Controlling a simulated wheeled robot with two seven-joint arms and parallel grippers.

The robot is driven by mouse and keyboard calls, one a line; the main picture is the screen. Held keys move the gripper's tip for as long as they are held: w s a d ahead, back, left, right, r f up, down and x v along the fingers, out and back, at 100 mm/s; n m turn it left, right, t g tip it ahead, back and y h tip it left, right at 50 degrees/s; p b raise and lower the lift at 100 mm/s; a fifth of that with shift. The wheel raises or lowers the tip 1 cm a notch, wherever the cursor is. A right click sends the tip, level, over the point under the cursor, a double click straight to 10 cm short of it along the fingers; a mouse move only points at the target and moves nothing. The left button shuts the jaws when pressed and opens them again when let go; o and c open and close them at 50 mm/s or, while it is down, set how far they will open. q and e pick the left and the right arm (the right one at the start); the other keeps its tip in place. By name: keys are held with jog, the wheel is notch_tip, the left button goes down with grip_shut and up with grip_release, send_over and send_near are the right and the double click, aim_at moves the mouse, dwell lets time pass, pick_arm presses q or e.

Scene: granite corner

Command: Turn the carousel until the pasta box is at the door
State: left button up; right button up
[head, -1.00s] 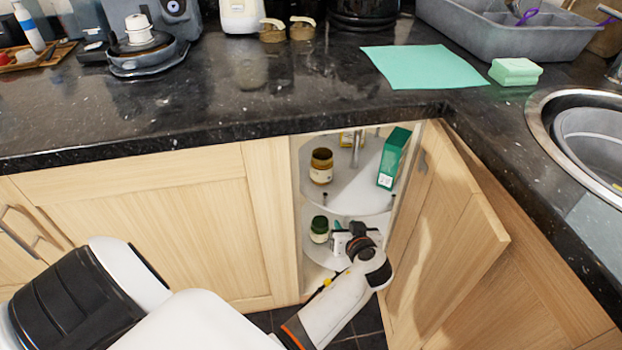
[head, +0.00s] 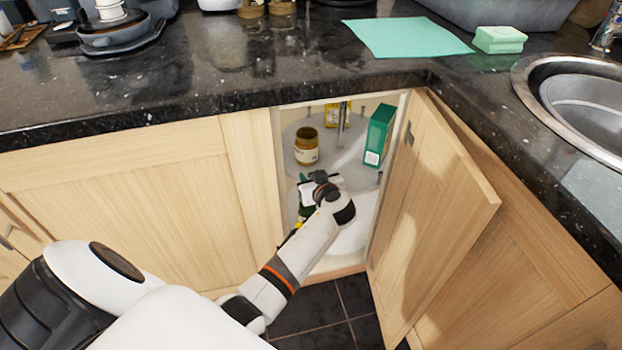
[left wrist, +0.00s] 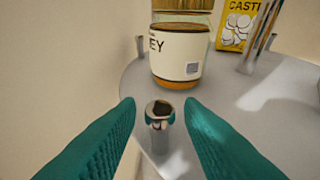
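The two-tier carousel (head: 343,172) stands in the open corner cabinet. A green box (head: 379,134), perhaps the pasta box, is on its upper shelf at the right; I cannot read its label. A honey jar (head: 306,147) stands at the left of that shelf and a yellow box (head: 331,115) at the back. My left gripper (head: 312,188) is at the upper shelf's front edge. In the left wrist view its teal fingers (left wrist: 160,125) are open, apart, with a short metal peg (left wrist: 160,113) ahead between them. The honey jar (left wrist: 180,55) is just beyond. My right gripper is not in view.
The open cabinet door (head: 440,210) stands to the right of the opening. The granite worktop (head: 230,85) overhangs above. A dark-lidded jar on the lower shelf is mostly hidden by my gripper. The cabinet's pale side wall (left wrist: 60,60) is close on the left.

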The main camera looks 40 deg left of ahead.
pick_arm(q)
jog(key=shift+w+a+f, duration=0.15)
jog(key=shift+a, duration=0.05)
grip_shut()
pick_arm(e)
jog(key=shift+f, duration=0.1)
pick_arm(q)
jog(key=shift+a, duration=0.1)
jog(key=shift+a, duration=0.35)
jog(key=shift+a+b, duration=0.3)
jog(key=shift+a, duration=0.55)
grip_release()
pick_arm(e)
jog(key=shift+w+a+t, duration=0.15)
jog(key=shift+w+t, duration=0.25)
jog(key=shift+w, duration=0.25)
